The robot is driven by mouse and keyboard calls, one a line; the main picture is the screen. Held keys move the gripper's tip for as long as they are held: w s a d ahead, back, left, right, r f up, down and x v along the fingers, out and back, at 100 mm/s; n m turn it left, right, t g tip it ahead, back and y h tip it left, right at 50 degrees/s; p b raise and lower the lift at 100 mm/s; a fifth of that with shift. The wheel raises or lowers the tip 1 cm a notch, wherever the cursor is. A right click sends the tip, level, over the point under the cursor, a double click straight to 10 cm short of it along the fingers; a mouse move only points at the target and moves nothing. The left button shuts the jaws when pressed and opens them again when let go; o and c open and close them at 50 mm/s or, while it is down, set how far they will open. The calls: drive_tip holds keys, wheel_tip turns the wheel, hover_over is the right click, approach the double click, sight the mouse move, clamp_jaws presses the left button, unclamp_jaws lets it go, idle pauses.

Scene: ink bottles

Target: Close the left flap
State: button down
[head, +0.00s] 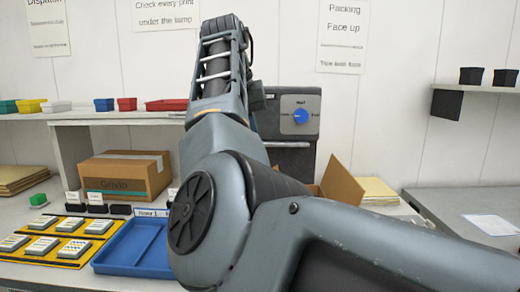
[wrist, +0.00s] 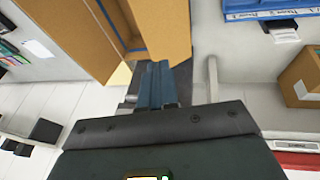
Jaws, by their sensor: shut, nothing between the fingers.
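An open cardboard box stands behind my arm in the head view, where one raised brown flap (head: 342,182) shows to the right of the arm. The rest of the box is mostly hidden there. In the wrist view the box shows at the top, with a wide brown panel (wrist: 62,35) on the left and another brown flap (wrist: 167,25) at top centre. A narrow opening shows between them. My gripper (wrist: 153,68) is shut and empty, its fingertips close to the lower edge of the centre flap; I cannot tell whether they touch. The head view does not show the gripper.
A blue tray (head: 137,247) and yellow trays of white pieces (head: 44,245) lie on the left of the bench. A closed carton (head: 125,175) stands behind them. A dark machine with a blue knob (head: 300,116) stands behind my arm. A grey table (head: 450,215) is at right.

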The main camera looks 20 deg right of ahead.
drive_tip(key=x, duration=0.8)
drive_tip(key=shift+f, duration=0.1)
drive_tip(key=d+f, duration=0.1)
drive_tip(key=f, duration=0.1)
drive_tip(key=shift+s+d+f+p, duration=0.25)
drive_tip(key=shift+d+f+p, duration=0.15)
drive_tip(key=shift+s+d+f, duration=0.1)
drive_tip(key=shift+d+f, duration=0.2)
drive_tip(key=shift+f, duration=0.15)
drive_tip(key=shift+d, duration=0.1)
